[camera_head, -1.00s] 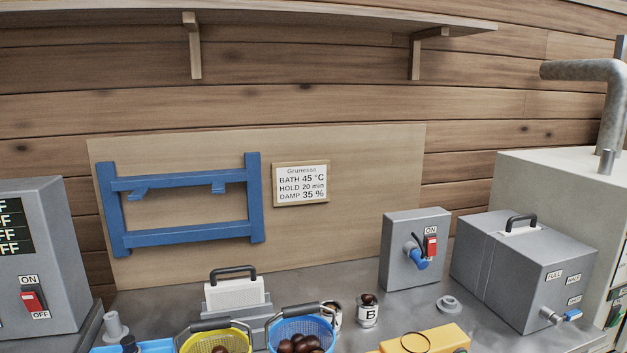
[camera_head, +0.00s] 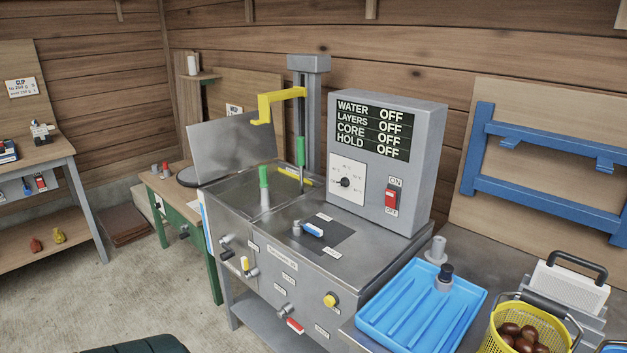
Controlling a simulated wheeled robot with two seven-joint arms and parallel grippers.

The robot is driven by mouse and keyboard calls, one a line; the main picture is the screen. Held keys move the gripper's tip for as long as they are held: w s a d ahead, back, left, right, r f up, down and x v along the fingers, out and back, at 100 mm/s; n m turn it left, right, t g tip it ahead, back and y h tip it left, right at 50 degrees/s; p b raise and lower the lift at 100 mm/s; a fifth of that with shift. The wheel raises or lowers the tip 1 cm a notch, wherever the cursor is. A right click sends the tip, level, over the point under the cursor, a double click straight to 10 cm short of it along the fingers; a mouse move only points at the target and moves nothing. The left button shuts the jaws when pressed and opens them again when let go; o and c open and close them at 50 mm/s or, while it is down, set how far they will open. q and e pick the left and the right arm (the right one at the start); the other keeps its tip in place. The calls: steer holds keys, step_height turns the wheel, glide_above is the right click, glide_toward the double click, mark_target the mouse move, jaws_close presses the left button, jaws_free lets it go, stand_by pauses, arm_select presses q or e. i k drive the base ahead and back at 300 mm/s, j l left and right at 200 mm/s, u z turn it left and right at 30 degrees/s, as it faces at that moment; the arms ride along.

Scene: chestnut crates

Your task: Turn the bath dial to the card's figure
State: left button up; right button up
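The bath dial (camera_head: 345,182) is a small black knob on a white square plate with small temperature marks around it. It sits on the front of a grey control box (camera_head: 420,135). The marks and the knob's pointing direction are too small to read surely. The box's display (camera_head: 372,130) reads WATER, LAYERS, CORE and HOLD, all OFF. A red switch (camera_head: 392,198) between ON and OFF labels is beside the dial. The figure card is out of view now; in the earlier head view it reads BATH 45 °C. Neither of my grippers is in view.
A steel bath (camera_head: 240,190) with a raised lid (camera_head: 232,145) and a yellow hoist arm (camera_head: 275,100) stands left of the box. A blue tray (camera_head: 420,310) and a yellow basket of chestnuts (camera_head: 540,318) are at the front right. Floor at left is mostly clear.

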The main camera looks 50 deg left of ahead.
mark_target(344, 182)
steer(key=u, duration=1.45)
